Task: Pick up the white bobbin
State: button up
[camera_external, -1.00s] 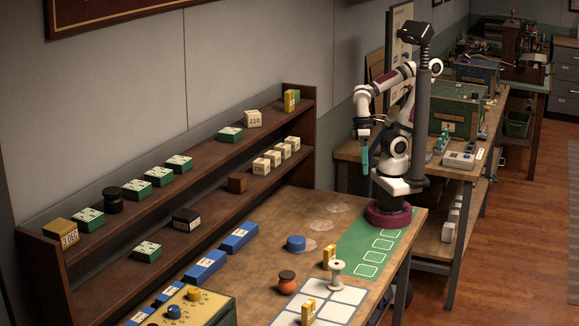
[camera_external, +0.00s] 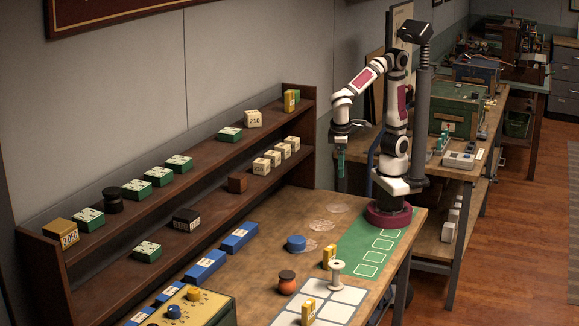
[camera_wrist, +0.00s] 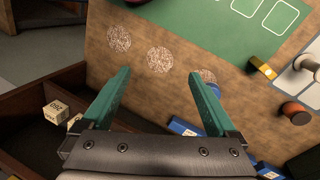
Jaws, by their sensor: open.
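The white bobbin (camera_external: 337,275) stands upright on the white-squared mat (camera_external: 348,295) near the front right of the bench. In the wrist view the bobbin (camera_wrist: 309,64) shows at the right edge, partly cut off. My gripper (camera_external: 341,168) is high above the far end of the bench near the shelf, well away from the bobbin. In the wrist view its two teal fingers (camera_wrist: 158,74) are spread apart with nothing between them.
An orange pot with a dark top (camera_external: 287,282) and a yellow block (camera_external: 329,256) stand close to the bobbin. Another yellow block (camera_external: 308,312) is on the mat. A blue round piece (camera_external: 296,243) lies farther back. The wooden shelf (camera_external: 305,140) stands along the wall.

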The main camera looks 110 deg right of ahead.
jog(key=w+a+f+t+h, duration=0.1)
jog(key=w+a+h, duration=0.2)
jog(key=w+a, duration=0.3)
jog(key=m+t+h, duration=0.2)
jog(key=t, duration=0.9)
send_near(334, 264)
jog(key=x, duration=1.2)
jog(key=shift+s+d+f, duration=0.15)
jog(key=shift+d+f, duration=0.1)
jog(key=shift+d, duration=0.05)
jog(key=shift+c, duration=0.3)
